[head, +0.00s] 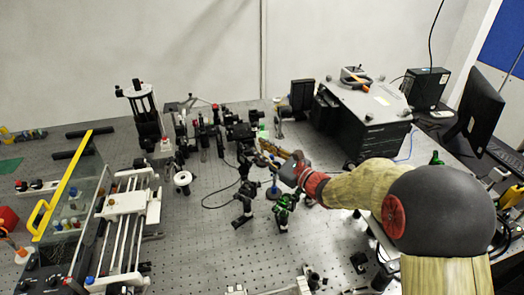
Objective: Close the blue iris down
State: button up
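A small blue part on a post (274,191), which looks like the blue iris, stands among the optics near the middle of the bench in the head view. Its lever and opening are too small to make out. My gripper (283,172) reaches in from the right and is just above and to the right of the blue part. I cannot tell whether they touch. The fingers are small and blend with the parts behind them, so their opening does not show.
A green-ringed mount (284,203) stands close below my gripper, with a black mount (243,205) to the left. Dark optics crowd the back. A large grey instrument box (362,115) stands at back right. The perforated bench (215,245) is mostly clear at front centre.

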jog(key=shift+c, duration=0.5)
jog(key=c, duration=0.4)
grip_shut()
jog(key=n+b, duration=0.1)
jog(key=a+f+n+h+b, duration=0.1)
jog(key=f+n+g+h+b, duration=0.1)
jog(key=n+b, duration=0.1)
jog(key=shift+s+a, duration=0.35)
jog(key=o, duration=0.5)
grip_release()
